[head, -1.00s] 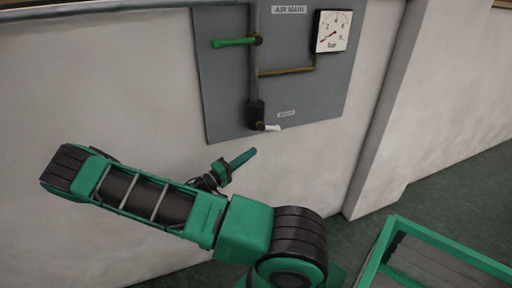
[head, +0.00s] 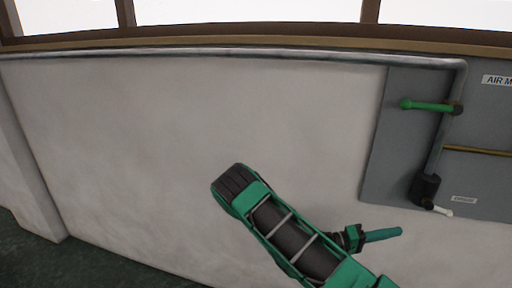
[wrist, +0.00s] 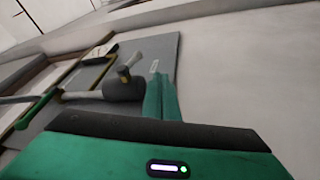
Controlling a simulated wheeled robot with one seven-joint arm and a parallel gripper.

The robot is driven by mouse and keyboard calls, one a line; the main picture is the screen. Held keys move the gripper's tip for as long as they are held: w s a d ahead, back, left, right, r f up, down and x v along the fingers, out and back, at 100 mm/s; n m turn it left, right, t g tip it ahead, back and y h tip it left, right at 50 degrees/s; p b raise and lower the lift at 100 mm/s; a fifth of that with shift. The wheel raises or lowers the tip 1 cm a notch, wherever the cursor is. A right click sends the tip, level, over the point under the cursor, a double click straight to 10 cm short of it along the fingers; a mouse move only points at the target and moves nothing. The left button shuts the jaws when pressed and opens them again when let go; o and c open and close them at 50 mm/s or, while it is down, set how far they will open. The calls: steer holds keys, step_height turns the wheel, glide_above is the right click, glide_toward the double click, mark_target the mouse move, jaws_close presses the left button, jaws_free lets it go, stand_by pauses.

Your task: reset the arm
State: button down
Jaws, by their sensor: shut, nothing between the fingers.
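In the wrist view the shut fingers (wrist: 160,97) stand in front of the panel (wrist: 150,70). They appear apart from the panel's fittings.
On the panel are a green-handled valve (head: 428,106), a vertical pipe and a dark fitting (head: 425,190) with a white lever (head: 438,211). A grey pipe (head: 230,53) runs along the wall below the windows. Bare wall (head: 150,150) lies left of my arm.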

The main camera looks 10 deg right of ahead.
steer(key=s+a+r+m+g+y, duration=0.2)
steer(key=s+r+m+g+y, duration=0.1)
steer(key=s+y, duration=0.9)
steer(key=s+a+r+n+t+y, duration=0.2)
steer(key=s+a+r+t+y, duration=0.5)
steer(key=a+r, duration=0.4)
steer(key=shift+s+a+r+n+y, duration=0.3)
steer(key=shift+s+r+n+y, duration=0.15)
steer(key=shift+y, duration=0.25)
steer(key=shift+a+f, duration=0.1)
